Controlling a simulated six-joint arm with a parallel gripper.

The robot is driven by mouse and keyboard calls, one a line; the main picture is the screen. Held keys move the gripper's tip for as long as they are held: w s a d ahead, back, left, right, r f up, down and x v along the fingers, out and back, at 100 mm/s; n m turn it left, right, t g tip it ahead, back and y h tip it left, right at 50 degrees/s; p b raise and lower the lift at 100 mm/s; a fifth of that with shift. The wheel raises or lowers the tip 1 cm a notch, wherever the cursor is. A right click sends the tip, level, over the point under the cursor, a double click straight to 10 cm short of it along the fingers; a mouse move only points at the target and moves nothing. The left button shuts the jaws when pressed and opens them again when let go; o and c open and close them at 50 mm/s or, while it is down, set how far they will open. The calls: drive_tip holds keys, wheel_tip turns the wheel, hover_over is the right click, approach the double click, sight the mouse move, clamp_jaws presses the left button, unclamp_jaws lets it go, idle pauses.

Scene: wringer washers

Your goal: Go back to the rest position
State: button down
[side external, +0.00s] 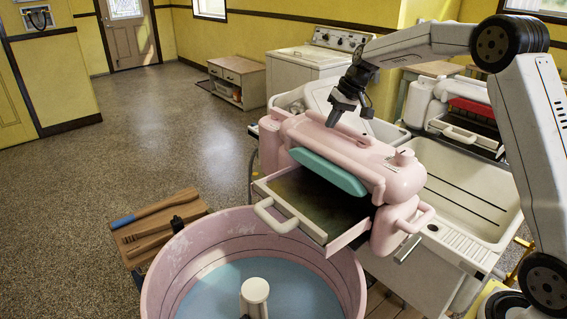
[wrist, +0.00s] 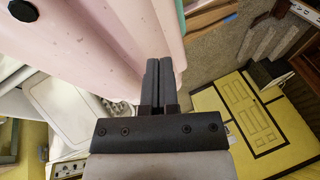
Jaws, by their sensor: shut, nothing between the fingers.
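My gripper (side external: 338,116) is black and sits just above the top of the pink wringer (side external: 352,152) in the side view. In the wrist view my gripper's two dark fingers (wrist: 159,62) lie side by side, shut and empty. The pink wringer body (wrist: 110,30) fills the upper left there. I cannot tell whether the fingertips touch it.
A pink tub (side external: 155,290) with bluish water and a white central post (side external: 255,290) stands in front. A tray with a white handle (side external: 275,217) juts out over it. A teal roller (side external: 328,172) lies along the wringer. A white sink (side external: 455,200) is at right. Open floor lies left.

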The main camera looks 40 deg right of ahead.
drive_tip(key=s+a+f+h, duration=0.1)
drive_tip(key=s+a+f, duration=0.3)
drive_tip(key=s, duration=0.5)
drive_tip(key=s+a+f+n+h, duration=0.1)
drive_tip(key=s+a+f, duration=0.2)
drive_tip(key=s, duration=0.6)
drive_tip(key=s+a+f+n+h, duration=0.1)
drive_tip(key=s+a+f, duration=0.3)
drive_tip(key=s+a, duration=0.2)
drive_tip(key=s, duration=0.2)
drive_tip(key=shift+s+f+g, duration=0.35)
drive_tip(key=shift+s+g, duration=0.05)
